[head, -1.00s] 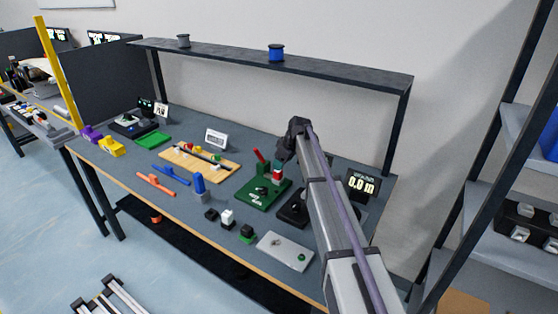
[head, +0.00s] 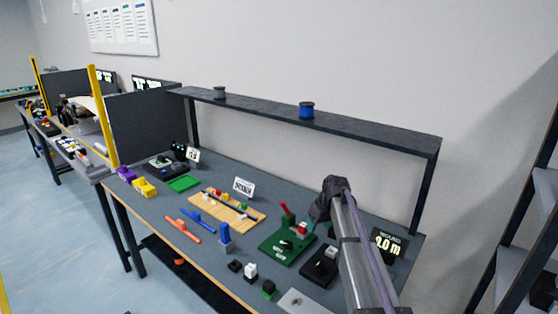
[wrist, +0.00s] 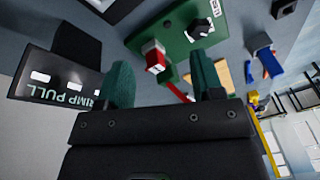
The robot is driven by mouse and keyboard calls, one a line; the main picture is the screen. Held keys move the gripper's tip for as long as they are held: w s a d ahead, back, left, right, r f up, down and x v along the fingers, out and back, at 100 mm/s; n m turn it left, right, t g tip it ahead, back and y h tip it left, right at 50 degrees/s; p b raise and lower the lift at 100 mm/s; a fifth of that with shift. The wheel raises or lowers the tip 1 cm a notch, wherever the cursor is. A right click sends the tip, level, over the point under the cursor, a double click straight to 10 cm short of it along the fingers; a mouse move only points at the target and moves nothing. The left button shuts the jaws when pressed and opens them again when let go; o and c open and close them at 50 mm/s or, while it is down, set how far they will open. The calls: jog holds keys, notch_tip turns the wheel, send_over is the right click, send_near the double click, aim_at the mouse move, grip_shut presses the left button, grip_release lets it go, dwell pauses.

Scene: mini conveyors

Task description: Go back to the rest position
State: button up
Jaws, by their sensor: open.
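My gripper (wrist: 163,85) is open in the wrist view, with its two green fingers apart and nothing held between them. A red and white block (wrist: 155,57) and a red lever show beyond the fingers, on a green board (wrist: 175,28). In the head view my arm reaches up from the lower right over the workbench (head: 190,250). The fingers themselves are mostly hidden there behind the dark wrist. The green board (head: 272,252) lies left of my wrist, clear of it.
A raised shelf (head: 380,123) with a blue spool (head: 306,110) runs behind the bench. A display (head: 388,246) stands right of my arm. A wooden tray (head: 215,208), a blue block (head: 225,240) and a green tray (head: 184,183) lie to the left. A rack stands at far right.

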jog(key=s+a+m+g+h, duration=0.1)
jog(key=s+m, duration=0.1)
jog(key=s, duration=1.4)
jog(key=s+a+m+h, duration=0.1)
jog(key=s+a+m, duration=0.1)
jog(key=s, duration=1.5)
jog(key=shift+a+f+g, duration=0.2)
jog(key=shift+a+g, duration=0.05)
jog(key=shift+g, duration=0.15)
